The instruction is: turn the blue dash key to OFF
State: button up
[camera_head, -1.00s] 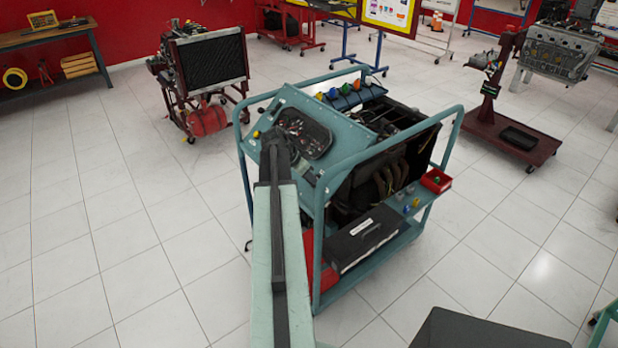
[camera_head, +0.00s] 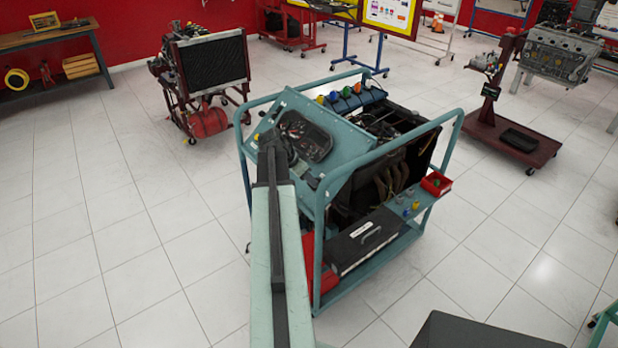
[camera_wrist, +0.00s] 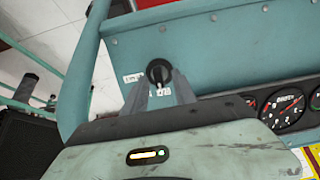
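The teal engine trainer (camera_head: 340,150) stands in front of me with its sloped dash facing my arm. In the wrist view a round black key switch (camera_wrist: 158,71) sits on the teal dash panel, with a small pale pointer or key part at its lower edge. I cannot make out a blue colour on it. My gripper (camera_wrist: 159,84) is open, one finger at each side of the switch's lower part; whether they touch it cannot be told. In the head view my arm hides the switch and most of the gripper.
Small labels (camera_wrist: 132,78) are beside the switch. The trainer's tube frame (camera_wrist: 82,70) rises at the left. Bare tiled floor (camera_head: 120,250) lies left of the trainer.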

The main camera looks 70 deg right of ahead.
jog(key=p+v, duration=0.4)
jog(key=v, duration=0.2)
